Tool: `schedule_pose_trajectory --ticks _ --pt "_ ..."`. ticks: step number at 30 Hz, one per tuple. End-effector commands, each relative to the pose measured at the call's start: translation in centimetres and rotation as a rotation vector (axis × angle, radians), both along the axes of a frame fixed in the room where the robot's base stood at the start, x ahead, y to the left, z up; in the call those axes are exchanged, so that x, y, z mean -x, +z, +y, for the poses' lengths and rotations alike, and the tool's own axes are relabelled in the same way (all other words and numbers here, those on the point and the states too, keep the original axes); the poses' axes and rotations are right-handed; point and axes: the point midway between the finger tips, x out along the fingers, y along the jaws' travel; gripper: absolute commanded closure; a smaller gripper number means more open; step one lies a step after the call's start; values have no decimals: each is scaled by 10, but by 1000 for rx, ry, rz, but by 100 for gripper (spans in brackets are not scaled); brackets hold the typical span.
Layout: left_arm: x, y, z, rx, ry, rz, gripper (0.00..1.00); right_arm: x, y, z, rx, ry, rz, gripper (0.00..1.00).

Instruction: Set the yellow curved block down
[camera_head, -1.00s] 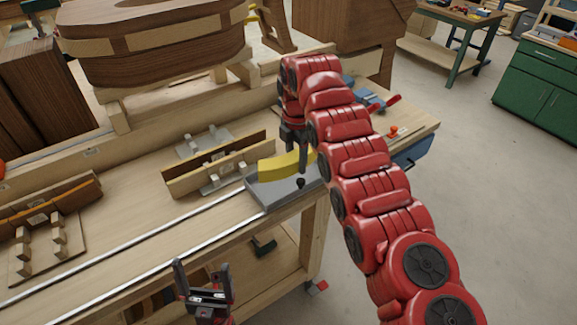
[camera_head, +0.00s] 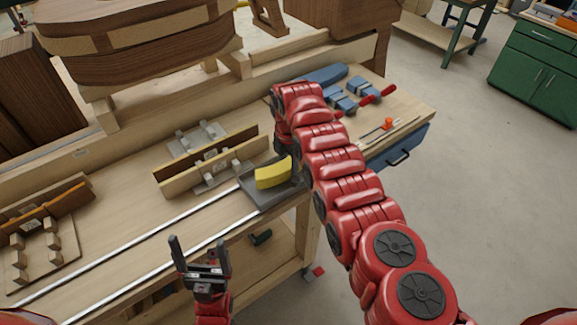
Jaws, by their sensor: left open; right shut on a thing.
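The yellow curved block (camera_head: 272,174) is at the dark grey tray (camera_head: 263,202) near the front edge of the workbench. It looks low over or on the tray floor; I cannot tell whether it touches. My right gripper (camera_head: 288,152) is at the block's right end and is shut on it. Its fingers are mostly hidden by my red arm. My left gripper (camera_head: 200,245) is open and empty, in front of the bench edge, apart from the block.
A wooden jig (camera_head: 212,165) stands just left of the tray. Blue clamps with red handles (camera_head: 352,97) and an orange-handled tool (camera_head: 385,126) lie behind on the right. Metal rails (camera_head: 150,245) run along the bench front. A large curved wooden form (camera_head: 140,45) stands at the back.

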Motion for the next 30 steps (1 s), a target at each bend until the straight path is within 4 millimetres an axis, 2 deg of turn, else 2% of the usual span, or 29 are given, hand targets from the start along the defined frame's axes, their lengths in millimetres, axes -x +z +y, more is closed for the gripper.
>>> schedule_pose_trajectory --ticks 3,11,27,28,30 --pt "0 1 0 0 0 0 11 2 -11 0 0 0 4 100" --pt "0 0 0 0 0 0 11 1 -13 0 -1 -1 1 100" --pt "0 -14 0 0 0 -1 11 4 -29 -1 1 -1 11 100" --pt "0 -14 0 0 0 0 11 4 -30 -1 2 -1 12 43" --pt "0 -14 0 0 0 0 11 5 -31 -1 3 -1 14 34"
